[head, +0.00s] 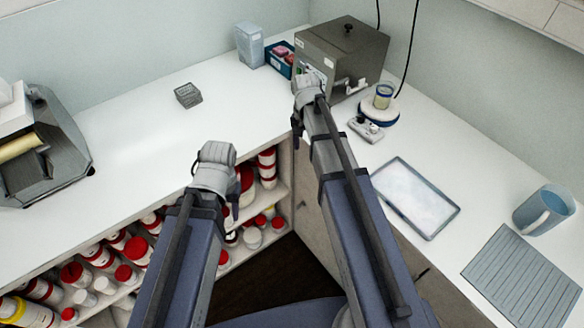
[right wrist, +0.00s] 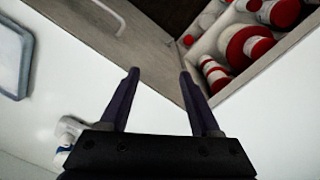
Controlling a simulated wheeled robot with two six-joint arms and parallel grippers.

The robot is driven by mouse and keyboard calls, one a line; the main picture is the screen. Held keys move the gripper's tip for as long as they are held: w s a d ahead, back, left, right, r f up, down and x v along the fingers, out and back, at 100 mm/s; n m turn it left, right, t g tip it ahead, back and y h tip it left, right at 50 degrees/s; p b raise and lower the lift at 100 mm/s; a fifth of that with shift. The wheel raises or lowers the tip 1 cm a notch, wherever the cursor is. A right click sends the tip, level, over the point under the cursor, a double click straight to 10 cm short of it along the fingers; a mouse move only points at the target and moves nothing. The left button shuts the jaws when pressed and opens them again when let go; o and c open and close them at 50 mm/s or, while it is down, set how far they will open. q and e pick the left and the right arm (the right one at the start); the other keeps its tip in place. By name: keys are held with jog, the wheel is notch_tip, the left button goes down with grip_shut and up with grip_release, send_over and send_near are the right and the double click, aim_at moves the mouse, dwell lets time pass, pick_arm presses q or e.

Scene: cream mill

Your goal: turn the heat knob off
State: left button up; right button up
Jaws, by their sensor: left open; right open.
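A small white control box (head: 366,129) lies on the right counter, in front of a round white plate device (head: 379,114) with a glass beaker of yellowish content (head: 383,95) on it. The box has small knob-like parts on top; which is the heat knob, and how it is set, is too small to tell. My right gripper (head: 298,128) is at the counter's inner corner, left of the box, apart from it. In the right wrist view its fingers (right wrist: 158,75) are spread and empty. My left gripper (head: 230,200) is open and empty above the left counter's front edge.
A grey metal box with taps (head: 342,52) stands in the back corner, beside a blue bin (head: 280,58) and a clear container (head: 249,45). A tray (head: 416,196), blue mug (head: 544,210) and ribbed mat (head: 524,279) occupy the right counter. Shelves of red-capped bottles (head: 137,248) sit below.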

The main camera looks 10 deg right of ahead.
jog(key=s+a+f+n+b, duration=0.2)
jog(key=s+a+n, duration=0.1)
jog(key=s+a, duration=0.2)
jog(key=shift+a+f, duration=0.3)
jog(key=shift+a, duration=0.1)
jog(key=shift+w, duration=0.1)
jog(key=s+a+n, duration=0.7)
jog(key=s+a, duration=0.2)
jog(key=s, duration=0.4)
jog(key=shift+s+n+h, duration=0.15)
jog(key=shift+n+h, duration=0.25)
jog(key=shift+a, duration=0.1)
